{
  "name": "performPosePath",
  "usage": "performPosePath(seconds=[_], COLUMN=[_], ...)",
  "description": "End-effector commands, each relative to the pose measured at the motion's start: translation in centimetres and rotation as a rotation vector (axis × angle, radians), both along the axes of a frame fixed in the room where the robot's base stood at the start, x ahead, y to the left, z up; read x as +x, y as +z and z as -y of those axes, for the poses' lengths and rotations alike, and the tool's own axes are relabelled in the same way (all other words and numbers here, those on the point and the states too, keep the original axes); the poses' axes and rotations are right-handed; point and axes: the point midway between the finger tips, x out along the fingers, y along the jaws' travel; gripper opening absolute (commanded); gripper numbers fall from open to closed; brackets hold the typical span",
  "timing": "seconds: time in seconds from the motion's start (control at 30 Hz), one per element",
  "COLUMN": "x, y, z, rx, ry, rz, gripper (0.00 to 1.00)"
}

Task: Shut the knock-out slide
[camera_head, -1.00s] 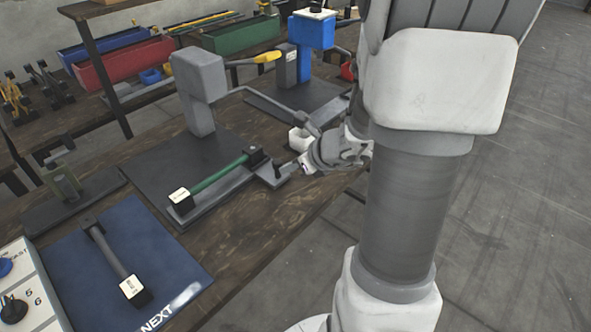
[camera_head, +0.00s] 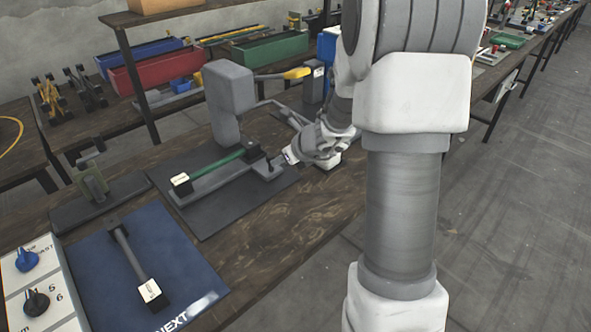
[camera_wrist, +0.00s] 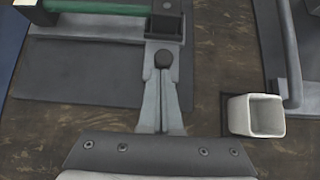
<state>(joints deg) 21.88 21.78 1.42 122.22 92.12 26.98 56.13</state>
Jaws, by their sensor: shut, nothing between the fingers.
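The knock-out slide (camera_head: 268,172) is a grey plate at the right end of the long fixture on the grey press. Its dark round knob (camera_wrist: 160,58) stands upright in the wrist view, beside the fixture's dark square end block (camera_wrist: 167,22). A short part of the slide shows outside the block. My gripper (camera_head: 288,157) is low over the bench at the slide's outer end. In the wrist view my gripper (camera_wrist: 160,74) is shut and empty, its fingertips right at the near side of the knob. I cannot tell whether they touch it.
A green bar (camera_head: 217,166) lies along the fixture. A white square cup (camera_wrist: 257,115) stands right of my fingers, with a grey bent lever (camera_wrist: 290,60) beyond. A blue mat (camera_head: 185,255) with a dark bar (camera_head: 128,255) lies at front left. Bare wood lies in front.

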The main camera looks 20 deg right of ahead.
Motion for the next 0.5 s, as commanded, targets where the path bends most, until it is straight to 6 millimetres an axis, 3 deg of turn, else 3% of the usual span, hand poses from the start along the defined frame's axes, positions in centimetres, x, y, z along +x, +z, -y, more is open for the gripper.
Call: performPosePath(seconds=[0.2,0.5], x=[2.9,4.2], y=[0.1,0.1], z=[-1.1,-1.5], rx=[0.000,0.001], ry=[0.001,0.000], rz=[-0.001,0.002], gripper=[0.00,0.00])
